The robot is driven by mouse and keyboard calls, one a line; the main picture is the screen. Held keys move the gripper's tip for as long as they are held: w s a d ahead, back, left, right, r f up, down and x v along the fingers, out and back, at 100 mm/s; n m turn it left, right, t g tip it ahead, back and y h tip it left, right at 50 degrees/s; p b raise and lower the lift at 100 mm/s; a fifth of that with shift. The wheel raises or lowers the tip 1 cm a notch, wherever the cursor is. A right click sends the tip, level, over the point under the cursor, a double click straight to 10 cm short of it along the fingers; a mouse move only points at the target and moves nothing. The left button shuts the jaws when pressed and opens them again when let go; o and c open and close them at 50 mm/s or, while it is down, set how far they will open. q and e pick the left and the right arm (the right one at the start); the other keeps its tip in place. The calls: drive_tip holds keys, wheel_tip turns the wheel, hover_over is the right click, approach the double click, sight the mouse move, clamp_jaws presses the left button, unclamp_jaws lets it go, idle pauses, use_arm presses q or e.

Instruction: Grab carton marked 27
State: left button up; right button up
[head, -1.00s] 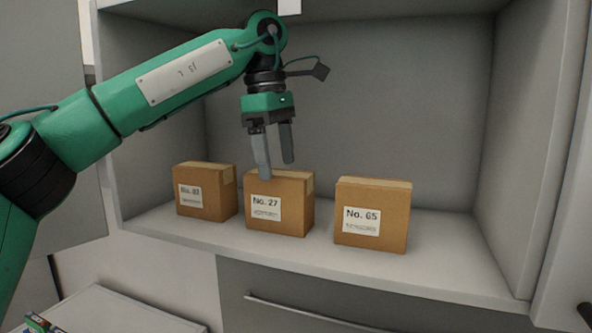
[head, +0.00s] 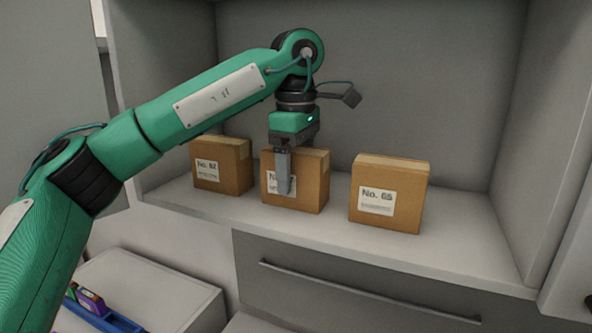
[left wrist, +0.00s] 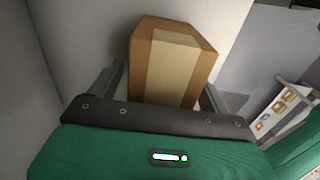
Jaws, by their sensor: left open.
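The carton marked 27 (head: 311,184) is a brown box in the middle of the row on the shelf. Its label is partly covered by a finger now; the number read clearly in the earlier head frame. My left gripper (head: 283,192) points down at this carton, with one finger in front of its label face. In the left wrist view the carton (left wrist: 172,66) shows its taped top between the two spread fingers of my left gripper (left wrist: 163,90). The jaws are open, and I cannot tell whether either finger touches it. My right gripper is not in view.
A carton marked No. 65 (head: 392,196) stands to the right, and another, apparently No. 82 (head: 221,168), to the left, each with a gap. The shelf (head: 460,240) has side walls and a back wall. A drawer (head: 350,285) is below. A blue tray (head: 105,316) is at lower left.

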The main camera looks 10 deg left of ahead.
use_arm(q)
drive_tip(key=shift+f, duration=0.55)
drive_tip(key=c, duration=1.2)
